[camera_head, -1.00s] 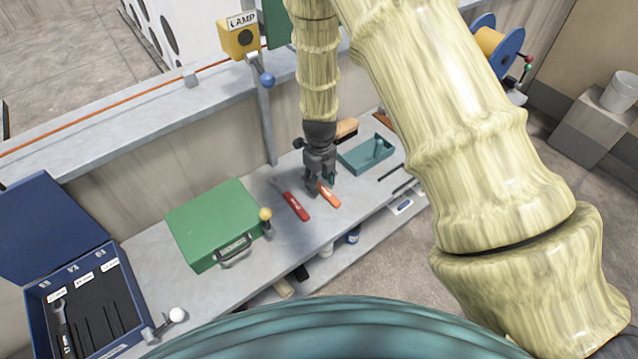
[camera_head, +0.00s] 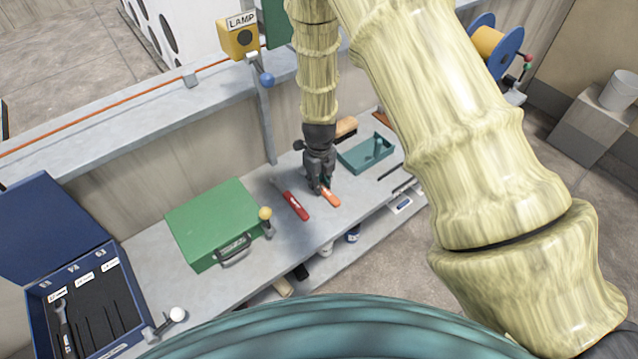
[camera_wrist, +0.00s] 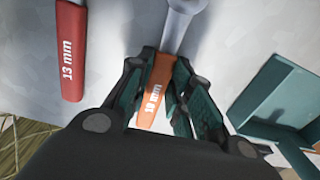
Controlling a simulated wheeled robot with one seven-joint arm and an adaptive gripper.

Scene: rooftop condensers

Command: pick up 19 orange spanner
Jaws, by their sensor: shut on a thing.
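The orange spanner (camera_head: 330,197) lies on the grey bench top, its handle pointing toward the front edge. In the wrist view its orange handle (camera_wrist: 154,92), marked "19 mm", lies between my fingers, with its grey metal shaft (camera_wrist: 176,30) running up out of the picture. My gripper (camera_head: 320,186) points down at the bench and is shut on the spanner's handle. In the wrist view the fingers (camera_wrist: 160,90) sit on either side of the handle. I cannot tell whether the spanner still touches the bench.
A red spanner (camera_head: 295,206) marked "13 mm" lies just left. A teal tray (camera_head: 352,160) stands to the right. A green case (camera_head: 212,220) and an open blue toolbox (camera_head: 40,300) are further left.

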